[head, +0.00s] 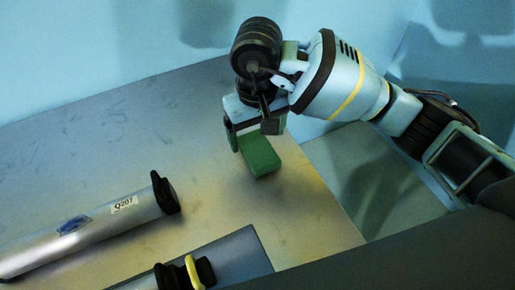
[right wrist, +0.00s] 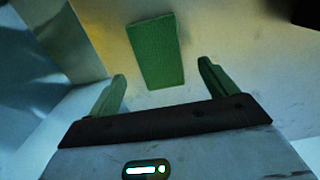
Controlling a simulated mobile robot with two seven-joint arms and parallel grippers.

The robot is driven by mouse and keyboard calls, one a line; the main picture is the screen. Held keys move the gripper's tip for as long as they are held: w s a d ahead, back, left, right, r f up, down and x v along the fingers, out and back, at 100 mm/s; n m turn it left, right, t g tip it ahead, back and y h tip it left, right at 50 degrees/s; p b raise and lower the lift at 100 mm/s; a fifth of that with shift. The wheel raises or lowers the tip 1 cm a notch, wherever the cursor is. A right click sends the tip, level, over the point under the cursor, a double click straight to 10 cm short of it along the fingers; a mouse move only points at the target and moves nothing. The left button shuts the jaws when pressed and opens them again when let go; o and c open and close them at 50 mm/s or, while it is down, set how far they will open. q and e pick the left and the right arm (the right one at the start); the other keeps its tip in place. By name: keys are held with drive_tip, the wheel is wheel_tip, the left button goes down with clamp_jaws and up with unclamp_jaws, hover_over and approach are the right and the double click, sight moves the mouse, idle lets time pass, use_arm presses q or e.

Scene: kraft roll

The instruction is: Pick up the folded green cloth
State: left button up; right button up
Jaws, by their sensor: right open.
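The folded green cloth (head: 260,155) is a flat green block shape on the metal table, near its right edge in the head view. In the right wrist view the cloth (right wrist: 156,52) lies beyond the fingertips, between their lines. My right gripper (head: 253,125) is over the cloth's far end in the head view and hides part of it. In the right wrist view my right gripper (right wrist: 163,80) has its two green fingers spread wide with nothing between them. I cannot tell its height above the cloth. My left gripper is not in view.
A silver cylinder with a black end cap and a label (head: 95,227) lies on the table (head: 100,130) at the left. A dark grey panel (head: 240,255) with a black and yellow item (head: 187,274) is at the front. The table between cylinder and cloth is clear.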

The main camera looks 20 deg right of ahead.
sight(257, 147)
wheel_tip(257, 147, down, 4)
drive_tip(key=shift+f, duration=0.1)
drive_tip(key=shift+c, duration=0.3)
drive_tip(key=c, duration=1)
drive_tip(key=shift+r, duration=0.2)
drive_tip(key=shift+r, duration=0.55)
wheel_tip(257, 147, up, 2)
drive_tip(key=shift+r, duration=0.25)
drive_tip(key=s+a, duration=0.1)
drive_tip(key=s, duration=0.4)
drive_tip(key=s+a, duration=0.1)
drive_tip(key=s, duration=0.4)
drive_tip(key=s+a+r+b, duration=0.1)
drive_tip(key=s, duration=0.4)
drive_tip(key=shift+s+r, duration=0.1)
drive_tip(key=shift+s, duration=0.3)
